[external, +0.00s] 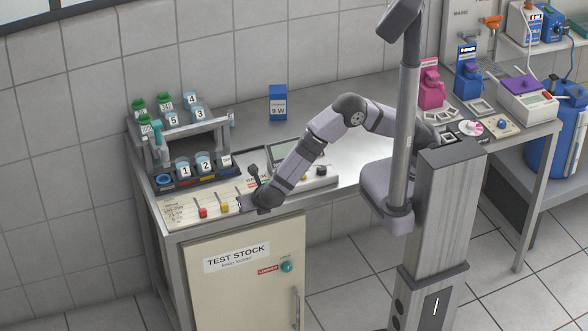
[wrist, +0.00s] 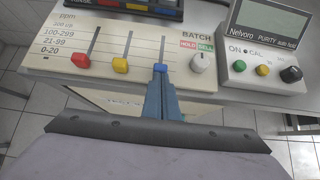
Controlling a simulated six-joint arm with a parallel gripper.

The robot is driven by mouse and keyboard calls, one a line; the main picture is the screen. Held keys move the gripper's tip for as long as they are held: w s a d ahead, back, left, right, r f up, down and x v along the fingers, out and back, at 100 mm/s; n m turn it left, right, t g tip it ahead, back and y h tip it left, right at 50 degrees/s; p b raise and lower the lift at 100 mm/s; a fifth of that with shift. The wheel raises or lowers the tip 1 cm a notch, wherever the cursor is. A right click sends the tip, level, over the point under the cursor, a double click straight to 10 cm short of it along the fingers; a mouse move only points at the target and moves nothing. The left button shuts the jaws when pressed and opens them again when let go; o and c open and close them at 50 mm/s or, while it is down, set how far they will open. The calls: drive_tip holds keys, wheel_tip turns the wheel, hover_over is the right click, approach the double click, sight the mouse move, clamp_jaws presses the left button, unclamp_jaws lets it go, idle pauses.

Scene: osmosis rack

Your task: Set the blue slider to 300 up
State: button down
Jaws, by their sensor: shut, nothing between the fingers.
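The cream batch panel (wrist: 205,83) has three vertical slots with red, yellow and blue slider knobs. The blue slider (wrist: 160,68) is at the bottom of its slot, level with the 0-20 mark. The red slider (wrist: 79,61) and yellow slider (wrist: 120,64) are also low in their slots. My gripper (wrist: 161,80) is shut and empty, its tips right at the near side of the blue knob. I cannot tell whether they touch it. In the external view my gripper (external: 243,204) is low over the panel's front edge, beside the yellow knob (external: 224,207).
The Nelvoro purity meter (wrist: 262,60) stands further right. The bottle rack (external: 218,123) stands behind the panel. The bench behind the meter is mostly clear around a blue box (external: 278,103).

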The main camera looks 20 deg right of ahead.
drive_tip(key=w, duration=0.9)
drive_tip(key=shift+w+b, duration=0.2)
drive_tip(key=shift+b, duration=0.15)
drive_tip(key=shift+s, duration=0.1)
drive_tip(key=shift+s, duration=0.65)
drive_tip(key=s, duration=0.2)
drive_tip(key=shift+s+r+p, duration=0.1)
drive_tip(key=shift+s+p, duration=0.2)
drive_tip(key=shift+s, duration=0.1)
drive_tip(key=b+v, duration=0.2)
drive_tip(key=v, duration=0.7)
drive_tip(key=shift+s+r+b, duration=0.3)
drive_tip(key=shift+b, duration=0.05)
